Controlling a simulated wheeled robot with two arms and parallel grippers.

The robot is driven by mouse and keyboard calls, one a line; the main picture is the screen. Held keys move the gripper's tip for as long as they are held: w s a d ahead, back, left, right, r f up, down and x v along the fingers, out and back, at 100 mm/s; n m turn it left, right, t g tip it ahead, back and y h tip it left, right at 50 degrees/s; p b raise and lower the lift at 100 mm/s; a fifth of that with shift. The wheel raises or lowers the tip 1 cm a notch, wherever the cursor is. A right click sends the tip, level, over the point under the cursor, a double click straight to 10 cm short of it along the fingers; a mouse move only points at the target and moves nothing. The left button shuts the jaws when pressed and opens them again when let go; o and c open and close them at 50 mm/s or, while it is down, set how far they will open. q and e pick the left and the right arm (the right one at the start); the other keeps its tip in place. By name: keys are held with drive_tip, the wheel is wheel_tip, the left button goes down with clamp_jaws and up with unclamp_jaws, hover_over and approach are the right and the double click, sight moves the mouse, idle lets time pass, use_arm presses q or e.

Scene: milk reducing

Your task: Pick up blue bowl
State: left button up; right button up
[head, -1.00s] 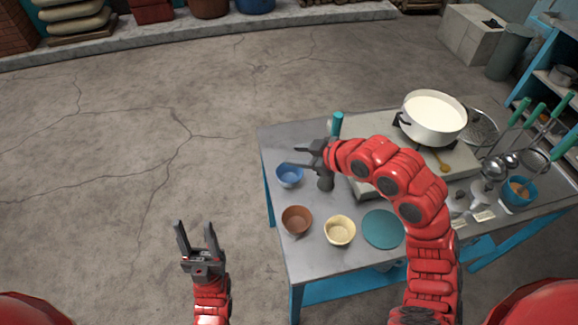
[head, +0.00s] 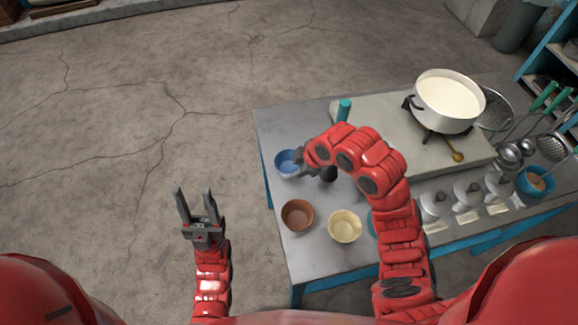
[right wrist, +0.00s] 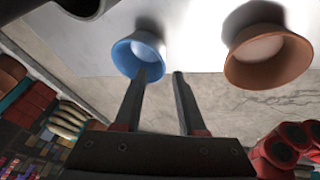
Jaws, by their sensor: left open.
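The blue bowl (head: 284,160) sits near the left edge of the metal table. It also shows in the right wrist view (right wrist: 138,52). My right gripper (right wrist: 164,73) is open at the bowl's rim. One finger overlaps the bowl in that view and the other lies just beside its outer edge. I cannot tell whether either finger touches it. In the head view my right gripper partly covers the bowl's right side. My left gripper (head: 193,190) is open and empty over the floor, left of the table.
A brown bowl (head: 297,215) and a cream bowl (head: 345,226) stand nearer the table's front. A white pot (head: 448,100) of milk stands on the stove at the back right. The floor left of the table is clear.

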sight(289, 166)
drive_tip(key=shift+a+f, duration=0.1)
drive_tip(key=shift+f, duration=0.25)
drive_tip(key=p+x, duration=0.2)
drive_tip(key=x, duration=0.2)
drive_tip(key=shift+s+a+f, duration=0.1)
drive_tip(key=shift+a+f, duration=0.05)
drive_tip(key=shift+f, duration=0.3)
clamp_jaws()
idle(0.9)
